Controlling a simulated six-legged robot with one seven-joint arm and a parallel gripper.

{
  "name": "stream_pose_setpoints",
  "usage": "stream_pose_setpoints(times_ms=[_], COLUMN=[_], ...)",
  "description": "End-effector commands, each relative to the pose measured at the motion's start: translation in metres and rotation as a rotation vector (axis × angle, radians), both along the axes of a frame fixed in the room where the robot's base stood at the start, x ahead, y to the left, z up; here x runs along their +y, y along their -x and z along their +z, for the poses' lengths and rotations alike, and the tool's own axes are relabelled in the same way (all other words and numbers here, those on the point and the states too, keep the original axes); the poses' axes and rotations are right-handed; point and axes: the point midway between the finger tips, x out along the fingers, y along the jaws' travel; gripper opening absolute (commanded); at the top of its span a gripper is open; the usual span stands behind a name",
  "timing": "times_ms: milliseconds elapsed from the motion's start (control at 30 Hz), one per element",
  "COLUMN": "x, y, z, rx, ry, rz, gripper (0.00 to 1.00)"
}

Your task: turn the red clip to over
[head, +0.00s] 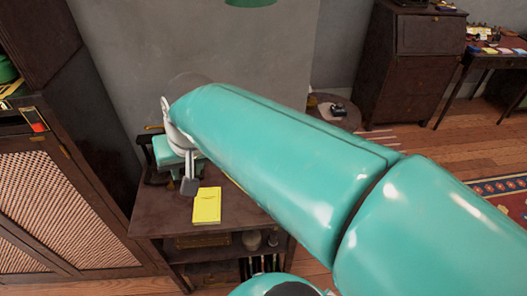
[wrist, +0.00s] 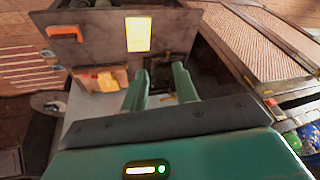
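The red clip (head: 35,123) sits in a brass-edged frame on the front of the dark cabinet at the left of the head view. A small red patch, likely the same clip (wrist: 270,102), shows at the right in the wrist view, beside the lattice panel. My gripper (wrist: 159,82) shows two teal fingers standing apart with nothing clearly held between them. It is over the small dark table, well away from the clip.
The dark table (head: 160,219) carries a yellow note pad (head: 207,205) and a dark object (wrist: 157,70) beyond my fingers. The cabinet's lattice door (head: 40,205) is at the left. A round side table (head: 335,112) and a desk (head: 419,55) stand farther right.

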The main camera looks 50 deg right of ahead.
Motion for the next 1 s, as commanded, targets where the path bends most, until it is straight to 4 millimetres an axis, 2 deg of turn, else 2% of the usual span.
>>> stream_pose_setpoints(times_ms=[167, 267, 500, 733, 900, 1000], x=[-0.041, -0.073, -0.163, -0.261, -0.332, -0.361], y=[-0.033, -0.054, -0.089, -0.098, -0.088, -0.08], z=[-0.003, -0.009, -0.036, -0.08, -0.12, -0.14], rx=[0.071, 0.114, 0.208, 0.29, 0.346, 0.369], ry=[-0.119, -0.2, -0.388, -0.561, -0.683, -0.736], rz=[-0.25, -0.427, -0.85, -1.25, -1.528, -1.645], gripper=[0.29, 0.29, 0.29, 0.29, 0.29, 0.29])
